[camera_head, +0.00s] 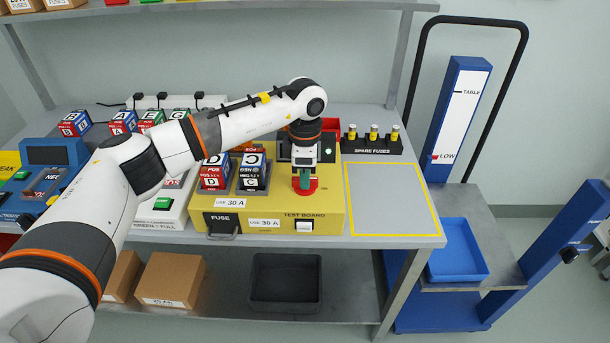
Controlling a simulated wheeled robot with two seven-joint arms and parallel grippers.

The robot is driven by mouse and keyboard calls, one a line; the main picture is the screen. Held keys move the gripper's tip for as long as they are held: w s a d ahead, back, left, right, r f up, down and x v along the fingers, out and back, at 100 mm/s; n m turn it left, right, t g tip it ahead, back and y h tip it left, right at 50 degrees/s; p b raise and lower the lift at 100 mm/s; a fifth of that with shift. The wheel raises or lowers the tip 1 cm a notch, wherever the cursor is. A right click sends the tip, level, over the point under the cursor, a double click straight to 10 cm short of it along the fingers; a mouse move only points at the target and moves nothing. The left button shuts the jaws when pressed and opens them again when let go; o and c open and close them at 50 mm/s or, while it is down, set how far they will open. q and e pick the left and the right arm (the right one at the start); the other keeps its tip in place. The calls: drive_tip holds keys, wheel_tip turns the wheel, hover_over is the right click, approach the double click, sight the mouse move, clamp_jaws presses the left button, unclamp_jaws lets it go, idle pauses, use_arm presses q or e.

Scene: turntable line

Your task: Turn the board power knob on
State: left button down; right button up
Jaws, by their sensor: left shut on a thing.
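The yellow test board (340,204) stands on the table at the centre. My left gripper (304,187) points down over its right part and is shut on the power knob (305,189). A red round base shows around the fingertips, and a green part shows between them. The gripper hides most of the knob, so its turn position cannot be read. A small green light (328,152) shows on the dark unit behind the gripper. My right gripper is not in view.
Battery blocks D (214,173) and C (252,173) stand on the board left of the gripper. A spare fuses rack (372,142) is behind right. A yellow-outlined table area (390,199) is empty. A blue tray (457,250) sits on the cart at right.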

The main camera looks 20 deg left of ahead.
use_arm(q)
drive_tip(key=shift+r, duration=0.1)
drive_tip(key=c, duration=1.4)
unclamp_jaws()
wheel_tip(320, 180, up, 12)
drive_tip(key=shift+b, duration=0.85)
